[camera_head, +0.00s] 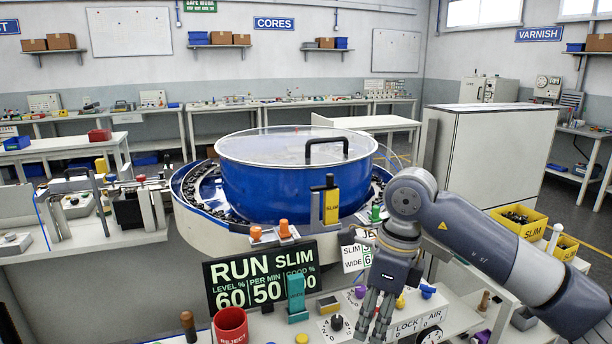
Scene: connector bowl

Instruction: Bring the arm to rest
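My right arm (475,238) comes in from the right and bends down at a rounded joint. Its gripper (372,330) hangs over the front control panel (405,328), fingers pointing down. The two fingers show close together, seen at a slant. I cannot tell whether they are open or shut, and I see nothing held between them. The fingers overlap the panel's knobs in the picture; whether they touch is unclear. My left gripper is not in view.
A blue bowl feeder (270,188) with a clear lid and black handle stands behind the panel. A RUN SLIM display (262,278), a red reject cup (230,328) and a green lever (296,295) are left of the gripper. Yellow bins (518,222) sit beyond the arm.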

